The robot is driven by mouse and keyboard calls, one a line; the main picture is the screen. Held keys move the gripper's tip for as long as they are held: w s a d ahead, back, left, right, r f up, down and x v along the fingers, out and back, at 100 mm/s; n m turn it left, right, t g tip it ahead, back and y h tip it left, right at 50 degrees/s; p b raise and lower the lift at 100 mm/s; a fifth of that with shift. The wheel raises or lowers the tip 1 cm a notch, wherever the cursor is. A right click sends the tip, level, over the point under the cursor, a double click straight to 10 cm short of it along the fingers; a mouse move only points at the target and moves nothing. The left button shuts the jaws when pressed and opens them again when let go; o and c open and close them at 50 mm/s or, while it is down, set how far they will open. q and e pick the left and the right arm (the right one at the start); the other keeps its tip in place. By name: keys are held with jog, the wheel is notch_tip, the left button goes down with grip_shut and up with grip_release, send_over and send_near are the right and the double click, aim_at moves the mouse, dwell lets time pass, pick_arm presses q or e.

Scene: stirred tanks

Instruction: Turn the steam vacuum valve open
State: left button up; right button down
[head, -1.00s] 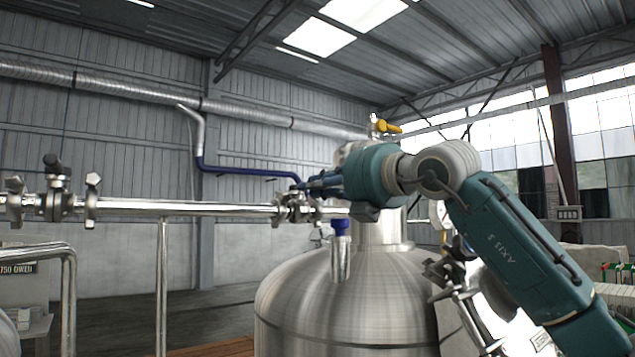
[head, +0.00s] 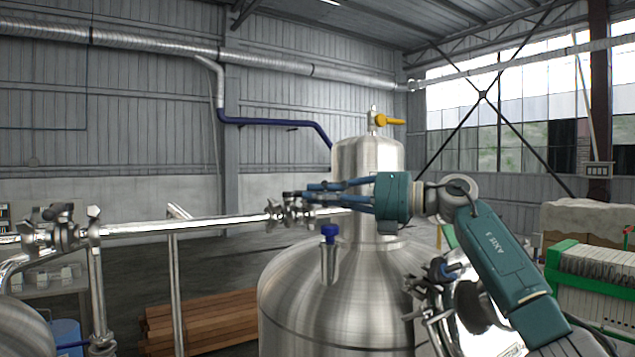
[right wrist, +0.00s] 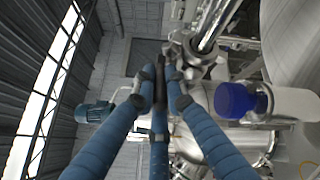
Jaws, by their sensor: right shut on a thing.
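A steel valve (head: 287,215) with clamp fittings sits on the horizontal pipe (head: 180,226) that runs to the tall steel tank (head: 340,290). My right gripper (head: 300,193) reaches in from the right, in front of the tank's neck, with its blue fingers at the top of this valve. In the right wrist view the fingers (right wrist: 163,82) close around a dark, thin handle (right wrist: 161,93), which they mostly hide. The steel clamps (right wrist: 195,55) of the pipe show just beyond. How far the handle is turned is hard to see. My left gripper is not in view.
A blue-capped fitting (head: 329,235) stands on the tank just below my right gripper; its cap (right wrist: 235,100) is close in the wrist view. A yellow-handled valve (head: 388,121) tops the tank. Another valve (head: 62,228) is at the pipe's left. Wooden planks (head: 200,318) lie behind.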

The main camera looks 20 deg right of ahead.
jog(key=shift+w+d+r, duration=0.15)
jog(key=shift+d, duration=0.05)
jog(key=shift+w+n+g+y+p, duration=0.1)
jog(key=shift+n+g+y+p, duration=0.2)
jog(key=shift+n+g+y, duration=0.3)
jog(key=shift+g, duration=0.3)
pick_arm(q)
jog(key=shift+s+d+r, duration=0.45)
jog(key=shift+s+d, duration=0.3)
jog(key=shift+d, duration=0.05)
pick_arm(e)
jog(key=shift+w+d+n, duration=0.15)
jog(key=shift+w+n, duration=0.05)
jog(key=shift+n, duration=0.1)
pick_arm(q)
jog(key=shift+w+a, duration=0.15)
pick_arm(e)
jog(key=shift+g, duration=0.4)
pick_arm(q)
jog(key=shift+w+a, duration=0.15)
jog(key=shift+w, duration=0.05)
